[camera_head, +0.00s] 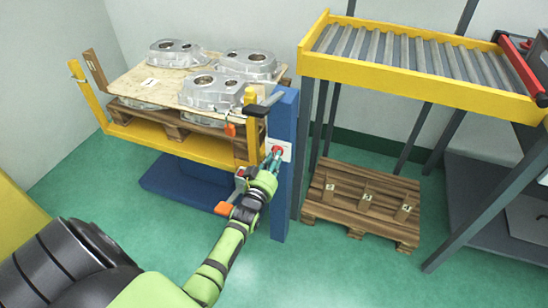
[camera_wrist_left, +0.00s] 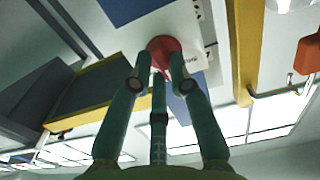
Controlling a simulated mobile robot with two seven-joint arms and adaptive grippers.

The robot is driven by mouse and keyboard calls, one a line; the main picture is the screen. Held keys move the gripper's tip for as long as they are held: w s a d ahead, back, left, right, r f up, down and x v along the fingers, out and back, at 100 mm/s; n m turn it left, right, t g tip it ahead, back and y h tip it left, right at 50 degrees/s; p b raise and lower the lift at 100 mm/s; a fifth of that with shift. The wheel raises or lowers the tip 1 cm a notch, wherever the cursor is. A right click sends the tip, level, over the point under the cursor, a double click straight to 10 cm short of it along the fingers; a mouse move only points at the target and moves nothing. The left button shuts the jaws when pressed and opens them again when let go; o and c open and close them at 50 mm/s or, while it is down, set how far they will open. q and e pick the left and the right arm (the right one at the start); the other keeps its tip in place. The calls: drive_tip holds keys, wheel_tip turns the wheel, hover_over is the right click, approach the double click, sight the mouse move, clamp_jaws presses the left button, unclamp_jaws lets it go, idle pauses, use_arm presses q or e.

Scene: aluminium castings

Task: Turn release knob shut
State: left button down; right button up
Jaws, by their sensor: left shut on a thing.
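The release knob (camera_head: 277,150) is red and sits on a white plate on the blue post (camera_head: 282,115). It also shows in the left wrist view as a round red knob (camera_wrist_left: 163,46) beside a white plate with dark markings (camera_wrist_left: 203,30). My left gripper (camera_head: 272,158) reaches up to the knob from the front. In the left wrist view its fingers (camera_wrist_left: 161,72) are on the knob from both sides, shut on it, and hide part of its edge. The knob's turn angle cannot be read. My right gripper is in neither view.
Left of the post, a yellow-framed lift (camera_head: 190,148) carries a wooden board (camera_head: 150,85) with several aluminium castings (camera_head: 212,90). A roller conveyor (camera_head: 420,55) stands at the upper right. A wooden pallet (camera_head: 365,190) lies on the green floor below it.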

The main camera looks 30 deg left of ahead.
use_arm(q)
drive_tip(key=shift+r+n+p, duration=0.15)
drive_tip(key=shift+n+p, duration=0.55)
drive_tip(key=shift+n, duration=3.3)
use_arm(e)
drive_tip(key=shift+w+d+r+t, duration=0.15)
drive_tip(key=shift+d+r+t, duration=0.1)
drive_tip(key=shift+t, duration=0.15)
use_arm(q)
drive_tip(key=shift+n, duration=0.3)
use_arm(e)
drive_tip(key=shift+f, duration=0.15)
use_arm(q)
drive_tip(key=c, duration=1.1)
unclamp_jaws()
drive_tip(key=shift+c, duration=0.2)
drive_tip(key=v, duration=1.2)
